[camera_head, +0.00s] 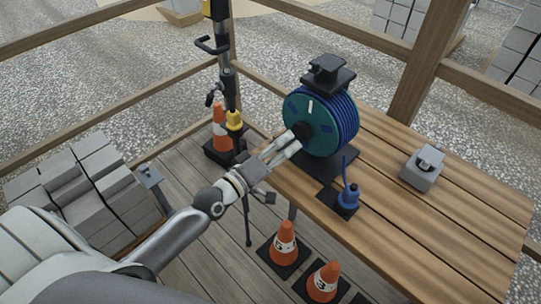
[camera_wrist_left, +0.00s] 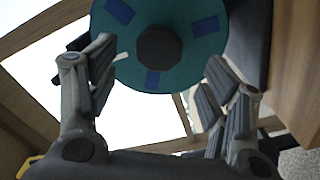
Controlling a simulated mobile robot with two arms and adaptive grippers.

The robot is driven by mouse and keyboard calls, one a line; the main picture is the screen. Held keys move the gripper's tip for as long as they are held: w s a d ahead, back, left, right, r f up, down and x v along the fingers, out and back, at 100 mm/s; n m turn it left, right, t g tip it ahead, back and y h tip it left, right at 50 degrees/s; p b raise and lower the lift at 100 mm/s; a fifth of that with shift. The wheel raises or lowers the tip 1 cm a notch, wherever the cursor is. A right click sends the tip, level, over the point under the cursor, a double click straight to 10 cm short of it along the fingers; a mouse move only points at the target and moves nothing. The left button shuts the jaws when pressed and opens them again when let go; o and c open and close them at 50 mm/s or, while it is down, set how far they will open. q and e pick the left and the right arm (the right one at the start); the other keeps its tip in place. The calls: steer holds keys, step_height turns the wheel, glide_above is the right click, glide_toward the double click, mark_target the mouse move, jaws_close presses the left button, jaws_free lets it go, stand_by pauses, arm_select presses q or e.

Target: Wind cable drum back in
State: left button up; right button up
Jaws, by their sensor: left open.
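The cable drum (camera_head: 309,124) stands on a black base on the wooden bench (camera_head: 470,205). It has a teal side disc with blue patches, blue cable wound behind it and a dark block on top. A dark round knob or hub (camera_head: 301,131) sticks out from the disc. My left gripper (camera_head: 287,149) is at the bench's left edge, just in front of the disc. In the left wrist view the gripper (camera_wrist_left: 155,90) is open and empty, with the disc (camera_wrist_left: 190,60) and dark hub (camera_wrist_left: 159,45) beyond its fingers. A blue cable end with a plug (camera_head: 349,194) stands on a black plate. My right gripper is out of view.
A grey box-like object (camera_head: 422,168) sits on the bench's right part. Orange cones (camera_head: 284,244) stand on the floor below, another (camera_head: 221,130) beside a dark stand with a yellow part (camera_head: 234,122). Grey blocks (camera_head: 85,185) are stacked left. Wooden rails (camera_head: 120,90) enclose the hut.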

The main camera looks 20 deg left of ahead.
arm_select(q)
steer(key=v, duration=0.4)
steer(key=shift+s, duration=0.15)
stand_by(0.4)
